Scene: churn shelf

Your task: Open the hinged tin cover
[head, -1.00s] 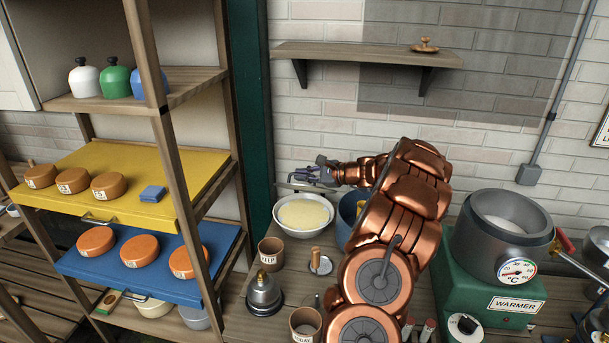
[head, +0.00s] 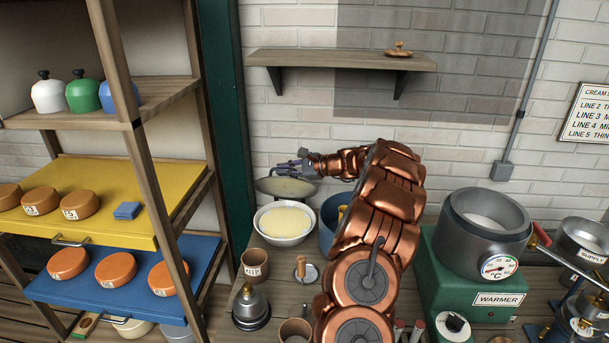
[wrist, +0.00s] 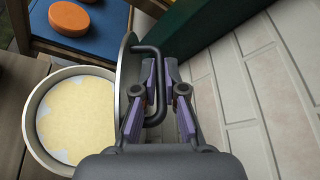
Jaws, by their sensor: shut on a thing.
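The tin cover (head: 286,188) is a dark round lid, tilted up at the back edge of a white tin (head: 284,238) with pale yellow contents. In the wrist view the cover (wrist: 124,80) stands nearly edge-on beside the open tin (wrist: 36,144), with a bent dark handle (wrist: 159,85) on its outer face. My gripper (head: 283,167) is at the cover's upper back side. In the wrist view my gripper (wrist: 162,82) has its purple-padded fingers shut on the handle.
A blue pot (head: 327,232) stands right of the tin, partly behind my arm. A labelled cup (head: 255,265) is in front of it. The brick wall (head: 270,130) is close behind the cover. A wooden shelf rack (head: 165,170) stands at the left.

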